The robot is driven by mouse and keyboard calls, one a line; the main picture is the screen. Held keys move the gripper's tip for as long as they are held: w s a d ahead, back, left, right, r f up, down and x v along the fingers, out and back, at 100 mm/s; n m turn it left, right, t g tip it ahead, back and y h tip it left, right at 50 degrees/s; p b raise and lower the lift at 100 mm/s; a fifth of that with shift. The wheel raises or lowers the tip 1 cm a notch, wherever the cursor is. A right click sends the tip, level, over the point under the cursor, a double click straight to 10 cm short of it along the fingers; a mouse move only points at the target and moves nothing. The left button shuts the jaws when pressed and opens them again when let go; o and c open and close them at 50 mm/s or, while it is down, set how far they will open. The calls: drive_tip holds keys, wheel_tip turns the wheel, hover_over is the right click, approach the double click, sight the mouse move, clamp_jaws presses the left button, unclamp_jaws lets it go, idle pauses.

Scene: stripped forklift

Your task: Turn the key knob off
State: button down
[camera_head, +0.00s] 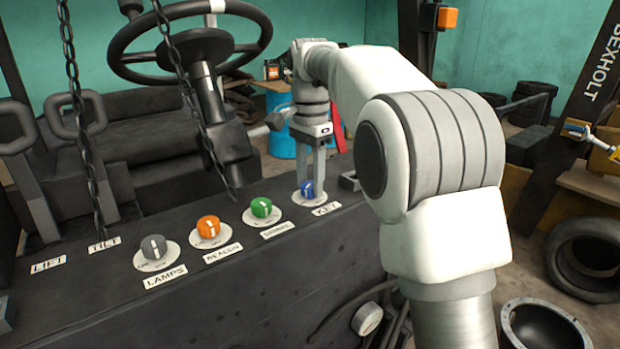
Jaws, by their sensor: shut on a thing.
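The key knob (308,189) is blue and sits on a pale round plate at the right end of a row of knobs on the dark panel, with the label KEY in front of it. My gripper (312,180) points down from above, its two fingers on either side of the blue knob. It is shut on the key knob. The fingers hide part of the knob, and I cannot tell which way its pointer faces.
To the left along the panel (270,285) are a green knob (261,208), an orange knob (209,227) and a grey lamps knob (154,247). A steering wheel (190,45) and hanging chains (80,110) stand behind and left. Tires (585,258) lie at the right.

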drive_tip(key=shift+r+n+p, duration=0.1)
drive_tip(key=shift+n+p, duration=0.3)
drive_tip(key=shift+r+n+p, duration=0.1)
drive_tip(key=shift+n+p, duration=0.75)
drive_tip(key=shift+n, duration=0.05)
drive_tip(key=n+p, duration=0.1)
drive_tip(key=n, duration=0.1)
drive_tip(key=shift+n+p, duration=0.4)
drive_tip(key=n+p, duration=0.1)
drive_tip(key=n, duration=0.2)
drive_tip(key=shift+p, duration=0.4)
drive_tip(key=shift+n+p, duration=0.55)
drive_tip(key=shift+n, duration=1.15)
drive_tip(key=shift+c, duration=1.8)
unclamp_jaws()
